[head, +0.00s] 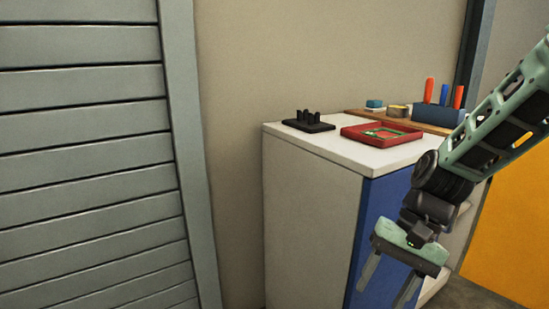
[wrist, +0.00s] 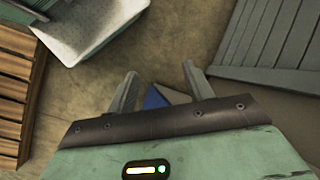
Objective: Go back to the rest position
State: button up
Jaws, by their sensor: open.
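My gripper (head: 388,283) hangs down in front of the blue face of a white-topped cabinet, at the right of the head view. Its two fingers are apart with nothing between them. In the wrist view my gripper (wrist: 157,88) is also open and empty, with the floor beyond its fingertips. A small blue and grey patch shows between the fingers there, and I cannot tell what it is.
The cabinet top (head: 345,152) carries a red tray (head: 350,132) with a green piece, a black stand (head: 308,123) and a blue tool holder (head: 437,114). Grey slatted panels (head: 90,150) stand left. The wrist view shows bare floor (wrist: 150,40), a white container (wrist: 85,35) and wooden slats (wrist: 15,90).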

jog(key=s+a+r+n+t+h+p, duration=0.1)
jog(key=s+a+r+n+h, duration=0.15)
jog(key=s+n, duration=0.45)
jog(key=s+a+r+n+t+h, duration=0.1)
jog(key=s+a+n+t+h, duration=0.15)
jog(key=s+n, duration=0.4)
notch_tip(320, 180, up, 25)
jog(key=s+m+p, duration=0.1)
jog(key=p, duration=2.3)
jog(key=shift+a+f+g+y, duration=0.2)
jog(key=shift+g+y, duration=0.1)
jog(key=shift+g, duration=0.15)
jog(key=shift+s+m, duration=0.1)
jog(key=shift+m, duration=0.15)
